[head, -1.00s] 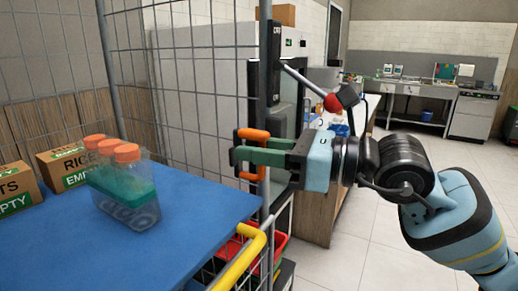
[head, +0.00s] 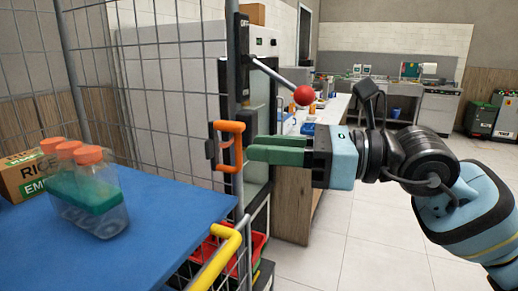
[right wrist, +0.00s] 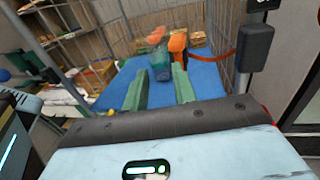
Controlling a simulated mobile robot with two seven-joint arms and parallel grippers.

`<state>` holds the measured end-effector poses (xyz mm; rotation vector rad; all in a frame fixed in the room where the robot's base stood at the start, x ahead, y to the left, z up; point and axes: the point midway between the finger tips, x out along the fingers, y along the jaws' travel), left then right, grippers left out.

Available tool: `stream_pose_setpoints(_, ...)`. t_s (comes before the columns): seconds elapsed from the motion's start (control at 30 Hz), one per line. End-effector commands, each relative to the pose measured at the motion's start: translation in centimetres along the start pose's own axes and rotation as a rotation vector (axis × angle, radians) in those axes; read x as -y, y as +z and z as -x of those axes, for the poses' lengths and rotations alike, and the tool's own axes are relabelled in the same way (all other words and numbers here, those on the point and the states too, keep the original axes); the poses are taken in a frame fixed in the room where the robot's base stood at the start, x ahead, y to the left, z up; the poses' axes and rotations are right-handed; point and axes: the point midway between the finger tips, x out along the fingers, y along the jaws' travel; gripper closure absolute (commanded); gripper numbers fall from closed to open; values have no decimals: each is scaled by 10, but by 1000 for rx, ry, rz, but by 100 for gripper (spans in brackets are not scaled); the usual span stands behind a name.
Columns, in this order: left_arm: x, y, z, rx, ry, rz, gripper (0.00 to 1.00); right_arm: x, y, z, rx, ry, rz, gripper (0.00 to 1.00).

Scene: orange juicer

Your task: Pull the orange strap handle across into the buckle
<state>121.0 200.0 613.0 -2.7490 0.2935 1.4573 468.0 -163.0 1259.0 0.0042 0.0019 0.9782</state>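The orange strap handle (head: 229,146) hangs upright at the front post of the wire cage, beside the blue surface. In the right wrist view the orange handle (right wrist: 178,42) shows beyond the fingertips, with a thin orange strap (right wrist: 218,54) running right to the mesh. A small dark fitting (head: 211,148) sits at the handle's left; I cannot tell if it is the buckle. My right gripper (head: 250,152) has green fingers, is empty and points left, just right of the handle. Its fingers stand apart in the right wrist view (right wrist: 160,72). My left gripper is not in view.
Clear bottles with orange caps (head: 88,190) stand on the blue surface (head: 150,225), near a cardboard box (head: 30,175). A yellow bar (head: 215,262) is at the cart's front corner. A lever with a red ball (head: 304,95) sticks out above my gripper.

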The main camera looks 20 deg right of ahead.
Motion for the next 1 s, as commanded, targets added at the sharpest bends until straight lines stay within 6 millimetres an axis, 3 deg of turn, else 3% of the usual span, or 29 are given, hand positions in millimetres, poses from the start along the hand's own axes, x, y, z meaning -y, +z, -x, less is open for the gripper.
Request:
stream_pose_setpoints(0.47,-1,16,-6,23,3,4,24,1,-1,26,-1,-2,0,73)
stream_pose_setpoints(1.0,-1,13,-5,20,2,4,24,0,0,28,0,0,0,73)
